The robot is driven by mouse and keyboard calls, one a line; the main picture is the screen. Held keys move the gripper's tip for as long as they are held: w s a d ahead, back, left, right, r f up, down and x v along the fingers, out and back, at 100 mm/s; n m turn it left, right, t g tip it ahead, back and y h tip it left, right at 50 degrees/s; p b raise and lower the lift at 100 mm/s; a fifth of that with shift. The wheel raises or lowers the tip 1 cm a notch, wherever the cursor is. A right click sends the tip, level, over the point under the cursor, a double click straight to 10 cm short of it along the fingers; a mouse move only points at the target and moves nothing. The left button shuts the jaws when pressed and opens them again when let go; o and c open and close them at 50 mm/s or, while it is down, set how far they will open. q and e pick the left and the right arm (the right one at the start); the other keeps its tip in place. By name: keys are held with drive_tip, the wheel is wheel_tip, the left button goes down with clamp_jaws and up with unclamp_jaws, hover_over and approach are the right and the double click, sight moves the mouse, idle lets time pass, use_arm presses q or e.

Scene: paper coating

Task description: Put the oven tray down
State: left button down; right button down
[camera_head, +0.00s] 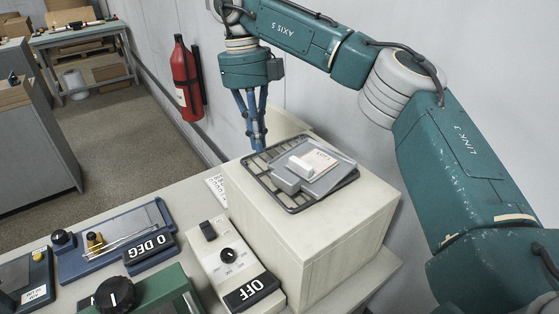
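The oven tray (297,208), a dark wire rack, lies level at the top of the cream box-shaped oven (330,232); I cannot tell whether it fully touches the top. On it sits a grey metal plate (335,173) with a pale labelled block (313,161). My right gripper (259,146) points down at the tray's far left edge. Its blue fingers come together at the tray's rim and look shut on it, though the very tips are partly hidden. My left gripper is not in view.
A control box marked OFF (222,262) stands left of the oven. A blue device marked 0 DEG (112,240) and a green device (165,292) are further left on the bench. A red fire extinguisher (186,78) hangs on the wall behind.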

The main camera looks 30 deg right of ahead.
sight(280, 173)
drive_tip(key=s, duration=0.2)
drive_tip(key=s+d+p, duration=0.1)
drive_tip(key=s, duration=0.4)
drive_tip(key=shift+s+d, duration=0.25)
drive_tip(key=shift+s, duration=0.15)
drive_tip(key=shift+f+p, duration=0.45)
drive_tip(key=shift+f, duration=0.15)
drive_tip(key=shift+a+f, duration=0.1)
drive_tip(key=shift+f, duration=0.15)
drive_tip(key=shift+w+r, duration=0.1)
drive_tip(key=shift+w, duration=0.1)
drive_tip(key=shift+w+a+p, duration=0.25)
drive_tip(key=shift+w+p, duration=0.25)
drive_tip(key=shift+w, duration=0.9)
